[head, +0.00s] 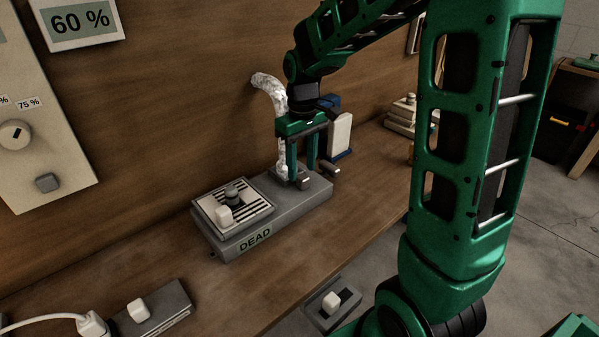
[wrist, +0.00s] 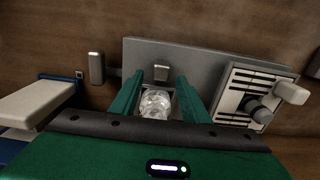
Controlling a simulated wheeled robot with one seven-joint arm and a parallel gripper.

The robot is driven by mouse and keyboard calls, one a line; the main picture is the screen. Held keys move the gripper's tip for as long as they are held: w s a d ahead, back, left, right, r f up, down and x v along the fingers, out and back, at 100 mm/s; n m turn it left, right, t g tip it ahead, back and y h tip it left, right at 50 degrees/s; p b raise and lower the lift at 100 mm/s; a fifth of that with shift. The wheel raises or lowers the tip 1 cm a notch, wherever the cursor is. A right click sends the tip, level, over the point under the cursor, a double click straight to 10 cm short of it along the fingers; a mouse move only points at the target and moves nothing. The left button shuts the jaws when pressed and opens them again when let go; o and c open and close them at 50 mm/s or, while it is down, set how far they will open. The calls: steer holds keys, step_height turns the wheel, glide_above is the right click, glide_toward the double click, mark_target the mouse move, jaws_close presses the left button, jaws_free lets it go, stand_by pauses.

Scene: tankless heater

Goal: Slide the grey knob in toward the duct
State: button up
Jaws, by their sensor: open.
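A grey box (head: 285,209) with a DEAD label stands on the wooden bench. A crinkled silver duct (head: 274,98) rises from it; its shiny top also shows in the wrist view (wrist: 155,103). A grey cylinder (head: 330,169) sticks out on a short rod at the box's right end. I cannot tell which is the task's knob. My gripper (head: 302,172) is open, pointing down around the duct's base.
A slatted panel (head: 252,207) on the box carries a dark round knob and a white knob. A white-and-blue block (head: 340,135) stands close behind my gripper. White switches on grey bases are at the front.

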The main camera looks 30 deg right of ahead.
mark_target(302, 175)
step_height(302, 175, up, 8)
stand_by(0.4)
stand_by(0.3)
steer(key=s+d+f+m, duration=0.1)
steer(key=s+d+m, duration=0.2)
steer(key=s, duration=0.6)
steer(key=s+d+f+m, duration=0.2)
steer(key=s+d+m, duration=0.1)
steer(key=s, duration=0.6)
steer(key=s+d+f+m, duration=0.2)
steer(key=s+d+m, duration=0.1)
steer(key=s, duration=0.6)
steer(key=shift+s, duration=0.2)
steer(key=shift+w+d+f, duration=0.1)
steer(key=shift+w+f, duration=0.15)
steer(key=shift+w, duration=0.4)
